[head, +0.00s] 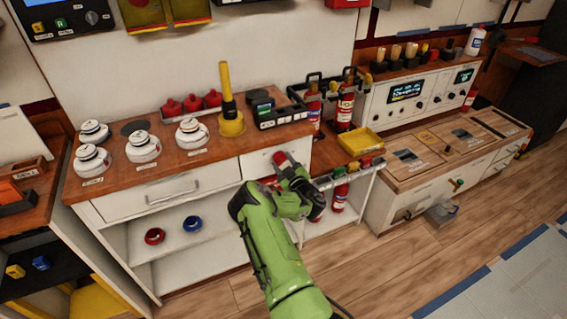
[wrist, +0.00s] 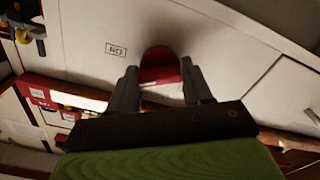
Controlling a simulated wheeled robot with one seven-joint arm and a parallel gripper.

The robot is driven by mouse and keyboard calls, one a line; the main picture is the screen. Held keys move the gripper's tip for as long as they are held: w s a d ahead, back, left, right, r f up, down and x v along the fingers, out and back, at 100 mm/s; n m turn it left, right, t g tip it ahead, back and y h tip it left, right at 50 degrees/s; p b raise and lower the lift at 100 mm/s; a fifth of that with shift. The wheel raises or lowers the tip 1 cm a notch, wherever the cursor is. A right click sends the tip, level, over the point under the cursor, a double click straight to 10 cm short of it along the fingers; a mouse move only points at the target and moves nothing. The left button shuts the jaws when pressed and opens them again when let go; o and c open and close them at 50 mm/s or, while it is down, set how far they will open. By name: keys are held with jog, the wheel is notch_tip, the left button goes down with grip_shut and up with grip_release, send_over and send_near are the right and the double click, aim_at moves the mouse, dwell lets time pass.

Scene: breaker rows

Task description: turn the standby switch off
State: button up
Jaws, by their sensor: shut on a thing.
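A red switch handle (wrist: 161,66) stands out from a white cabinet front, between the two dark fingers of my gripper (wrist: 160,76) in the wrist view. My gripper is shut on it. A small label (wrist: 116,49), which reads ON upside down, is on the white panel just left of the fingers. In the head view my gripper (head: 287,170) is at the right end of the counter's front, and a bit of the red handle (head: 280,158) shows at its tip. No label naming the standby switch is readable, and the handle's base is hidden.
The wooden counter (head: 165,158) bears several white round-topped jars and a yellow plunger-like thing (head: 229,105). A yellow tray (head: 359,142) and colored handles are just right of my gripper. Fire extinguishers (head: 345,108) stand behind. Open floor (head: 410,265) lies to the right.

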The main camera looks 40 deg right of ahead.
jog(key=n, duration=0.6)
jog(key=shift+f+n+b, duration=0.1)
jog(key=shift+n+b, duration=0.2)
jog(key=n+b, duration=0.1)
jog(key=n, duration=0.4)
jog(key=shift+n, duration=0.4)
jog(key=o, duration=1)
jog(key=shift+a, duration=0.1)
jog(key=shift+o, duration=0.2)
